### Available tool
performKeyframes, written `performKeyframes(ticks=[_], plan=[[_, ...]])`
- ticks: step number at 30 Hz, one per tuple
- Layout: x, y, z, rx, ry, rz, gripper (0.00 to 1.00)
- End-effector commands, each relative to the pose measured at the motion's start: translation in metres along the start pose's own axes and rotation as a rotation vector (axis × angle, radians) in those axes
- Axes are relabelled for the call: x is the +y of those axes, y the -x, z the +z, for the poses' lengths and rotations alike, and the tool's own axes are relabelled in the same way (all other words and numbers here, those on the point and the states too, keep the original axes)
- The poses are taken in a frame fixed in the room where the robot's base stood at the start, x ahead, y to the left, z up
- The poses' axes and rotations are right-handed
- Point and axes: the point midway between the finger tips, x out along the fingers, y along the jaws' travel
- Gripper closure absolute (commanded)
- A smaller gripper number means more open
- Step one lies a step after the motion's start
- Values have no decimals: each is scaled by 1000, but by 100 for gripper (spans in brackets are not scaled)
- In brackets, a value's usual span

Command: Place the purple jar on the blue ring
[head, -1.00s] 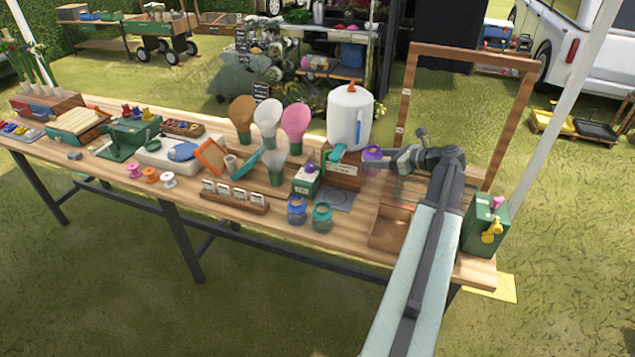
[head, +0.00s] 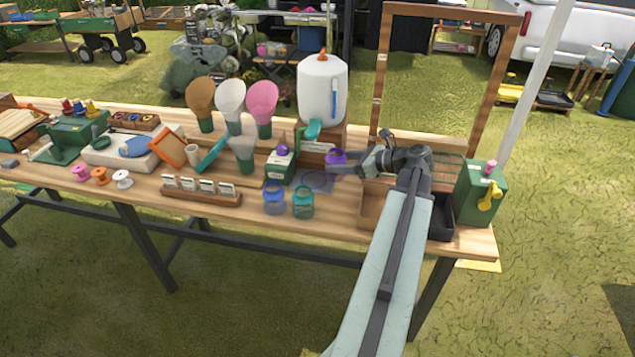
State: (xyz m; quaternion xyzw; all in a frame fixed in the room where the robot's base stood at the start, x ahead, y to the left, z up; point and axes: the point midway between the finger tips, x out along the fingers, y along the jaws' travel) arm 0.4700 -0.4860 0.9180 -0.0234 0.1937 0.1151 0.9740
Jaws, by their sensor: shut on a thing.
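The purple jar (head: 336,157) is at the tip of my gripper (head: 342,168), which reaches in from the right and is shut on it. The jar is in front of the wooden stand under the white dispenser. The blue ring (head: 315,181) is a thin circle on a grey square on the table, just below and left of the jar in the picture. The ring looks empty. The exact height of the jar above the table is hard to tell, and its lower part is partly hidden by the gripper.
A blue jar (head: 274,201) and a teal jar (head: 303,203) stand in front of the ring. A green box (head: 281,166) is to its left, the white dispenser (head: 322,90) behind it. A wooden tray (head: 376,205) lies to the right, under my arm.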

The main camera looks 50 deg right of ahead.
Motion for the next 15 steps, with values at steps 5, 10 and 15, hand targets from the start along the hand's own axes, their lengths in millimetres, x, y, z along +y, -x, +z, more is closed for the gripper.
performKeyframes(ticks=[5, 10, 15], plan=[[0, -17, -39, -1, 0, 1, 92], [1, -41, -24, -1, 1, 4, 92], [0, -53, -19, 0, 1, 2, 92]])
